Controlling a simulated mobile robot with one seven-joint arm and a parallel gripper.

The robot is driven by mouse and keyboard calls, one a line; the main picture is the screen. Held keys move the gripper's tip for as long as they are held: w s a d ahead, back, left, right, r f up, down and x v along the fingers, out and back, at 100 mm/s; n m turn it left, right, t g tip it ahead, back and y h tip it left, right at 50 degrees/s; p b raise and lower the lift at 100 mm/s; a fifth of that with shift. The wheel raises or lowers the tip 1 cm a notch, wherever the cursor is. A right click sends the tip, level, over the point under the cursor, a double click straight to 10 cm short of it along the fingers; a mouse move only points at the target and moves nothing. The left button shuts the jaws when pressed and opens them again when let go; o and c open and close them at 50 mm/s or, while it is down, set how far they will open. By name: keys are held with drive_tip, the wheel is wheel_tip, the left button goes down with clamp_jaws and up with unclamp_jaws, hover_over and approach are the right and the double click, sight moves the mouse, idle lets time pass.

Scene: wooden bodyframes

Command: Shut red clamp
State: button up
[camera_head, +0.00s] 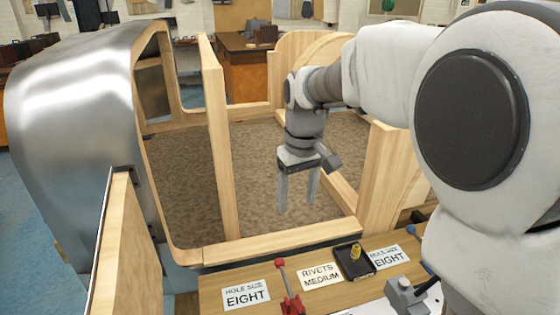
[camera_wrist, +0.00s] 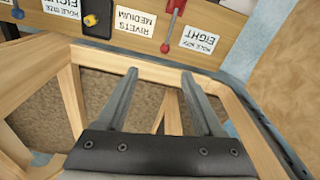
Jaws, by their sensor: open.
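The red clamp (camera_head: 290,302) is at the front of the workbench in the head view, between two paper labels. Its lever stands up, with a red knob (camera_head: 280,263) on a thin grey rod. In the wrist view the red clamp (camera_wrist: 178,5) is at the top edge, with its knob toward the frame. My gripper (camera_head: 298,206) hangs fingers down over the wooden frame's interior, behind the bench and apart from the clamp. Its two fingers are spread and empty, as the wrist view (camera_wrist: 159,73) also shows.
A black tray with a yellow piece (camera_head: 355,253) sits on the bench right of the clamp. A grey fixture (camera_head: 407,294) stands at the right front. A wooden post (camera_head: 217,140) rises left of my gripper. A curved metal shell (camera_head: 75,110) stands at the left.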

drive_tip(key=n+b, duration=0.1)
hover_over(280, 259)
wheel_tip(280, 259, down, 6)
drive_tip(key=shift+g, duration=0.5)
wheel_tip(280, 259, down, 18)
drive_tip(key=b, duration=0.5)
drive_tip(key=shift+s+r, duration=0.1)
drive_tip(key=shift+r, duration=0.15)
clamp_jaws()
